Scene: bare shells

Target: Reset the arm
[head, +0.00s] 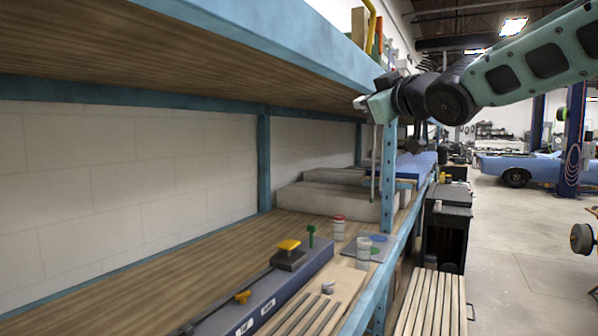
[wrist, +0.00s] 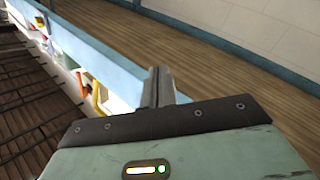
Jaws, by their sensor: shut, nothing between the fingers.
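My gripper (head: 363,103) is at the end of my raised green and black arm, in the upper right part of the head view. It is beside the blue shelf frame, near the front edge of the upper shelf. In the wrist view its grey fingers (wrist: 158,85) are together and empty. In the head view the fingertips are small and hard to make out.
The upper shelf (head: 270,45) and wooden lower shelf (head: 130,265) are at left. A blue post (head: 388,170) stands just below my gripper. The lower shelf bears a dark blue box (head: 255,300) and jars (head: 339,228). Open floor (head: 525,250) lies to the right.

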